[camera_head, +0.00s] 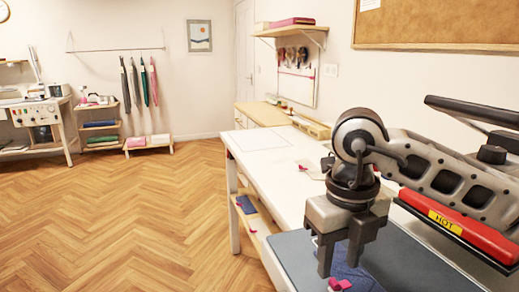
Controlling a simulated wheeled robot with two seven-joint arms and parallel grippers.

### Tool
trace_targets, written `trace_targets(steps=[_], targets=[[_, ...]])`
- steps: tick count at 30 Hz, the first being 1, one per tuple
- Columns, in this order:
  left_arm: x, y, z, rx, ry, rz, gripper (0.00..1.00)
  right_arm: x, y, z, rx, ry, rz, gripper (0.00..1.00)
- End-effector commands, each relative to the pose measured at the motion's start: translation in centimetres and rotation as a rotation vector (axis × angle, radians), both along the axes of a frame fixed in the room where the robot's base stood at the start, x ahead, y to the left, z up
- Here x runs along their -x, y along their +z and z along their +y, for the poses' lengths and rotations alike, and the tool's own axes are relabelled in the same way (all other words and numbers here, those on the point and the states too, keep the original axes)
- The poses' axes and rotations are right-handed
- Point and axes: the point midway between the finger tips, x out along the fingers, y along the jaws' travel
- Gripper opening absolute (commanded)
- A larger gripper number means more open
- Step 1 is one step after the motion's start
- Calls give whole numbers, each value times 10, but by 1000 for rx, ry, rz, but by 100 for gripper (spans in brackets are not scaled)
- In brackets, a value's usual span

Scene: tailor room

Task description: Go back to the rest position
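My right gripper (341,260) hangs fingers-down over the front end of the white table (262,152). Its two fingers are apart, with a gap between them. A blue cloth (350,276) lies on the dark grey pad below and behind the fingers, and a pink clip-like piece (338,285) is beside it. Whether the fingers touch the cloth cannot be told. My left gripper is not in view.
A grey press with a red edge marked HOT (470,235) stands close to the right of my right gripper. A low shelf (258,222) under the table holds blue cloth. The wooden floor (120,220) at left is clear. A wall shelf (290,31) hangs behind.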

Motion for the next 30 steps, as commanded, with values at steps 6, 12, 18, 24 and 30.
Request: trace_targets(steps=[6, 12, 18, 24, 30], targets=[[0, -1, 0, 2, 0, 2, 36, -2, 7, 4, -1, 0, 1, 38], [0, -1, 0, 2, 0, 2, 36, -2, 8, 4, -1, 0, 1, 38], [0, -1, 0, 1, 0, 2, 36, 0, 1, 0, 1, -2, 2, 38], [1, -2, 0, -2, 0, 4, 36, 2, -32, -2, 1, 0, 6, 38], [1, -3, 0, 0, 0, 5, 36, 0, 18, -1, -1, 0, -4, 38]])
